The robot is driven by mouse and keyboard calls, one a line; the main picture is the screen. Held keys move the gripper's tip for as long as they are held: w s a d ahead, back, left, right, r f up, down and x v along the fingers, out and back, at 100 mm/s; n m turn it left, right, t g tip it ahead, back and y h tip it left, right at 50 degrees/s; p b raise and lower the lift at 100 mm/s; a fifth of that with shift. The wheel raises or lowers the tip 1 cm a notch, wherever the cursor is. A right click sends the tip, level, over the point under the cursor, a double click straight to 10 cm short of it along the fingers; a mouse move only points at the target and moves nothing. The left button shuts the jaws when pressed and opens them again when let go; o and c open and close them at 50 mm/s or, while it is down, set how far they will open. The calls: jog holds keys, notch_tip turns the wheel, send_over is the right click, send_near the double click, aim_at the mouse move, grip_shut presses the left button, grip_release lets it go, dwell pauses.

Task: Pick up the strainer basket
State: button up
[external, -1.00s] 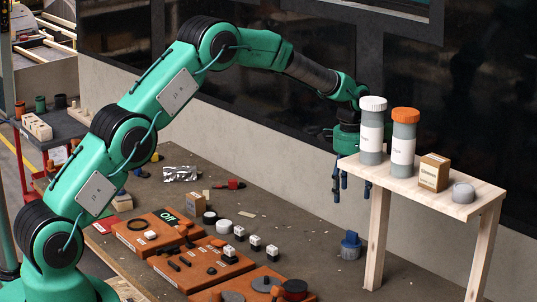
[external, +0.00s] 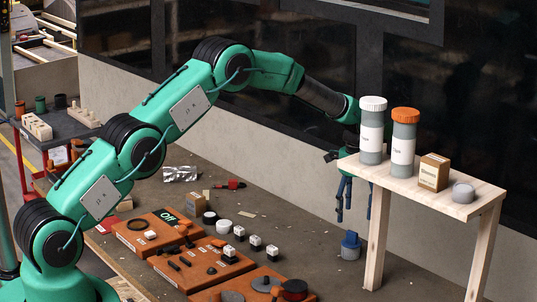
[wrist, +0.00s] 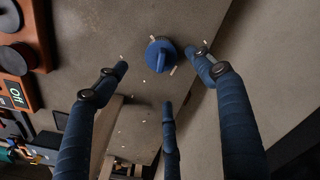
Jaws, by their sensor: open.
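The strainer basket appears to be the small blue-topped grey piece (external: 351,246) standing on the workbench, left of the small shelf's front leg. In the wrist view it is a round blue piece (wrist: 160,56) with a raised grip across its top. My gripper (external: 354,214) hangs with its blue fingers pointing down above it, apart from it. In the wrist view the fingers (wrist: 160,74) are spread and empty, with the basket beyond their tips. The shelf hides part of my gripper in the external view.
A wooden shelf (external: 479,203) stands close on the right. It bears two jars (external: 372,144), a small box (external: 433,174) and a grey round piece (external: 463,193). Orange trays (external: 208,262) with small parts lie to the left. The bench around the basket is mostly clear.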

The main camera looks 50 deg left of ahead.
aim_at(351, 232)
notch_tip(351, 232, down, 7)
jog(key=shift+f, duration=0.2)
jog(key=shift+f, duration=0.1)
dwell(0.4)
jog(key=shift+f+b, duration=0.35)
jog(key=shift+f, duration=2.15)
jog(key=c, duration=1.2)
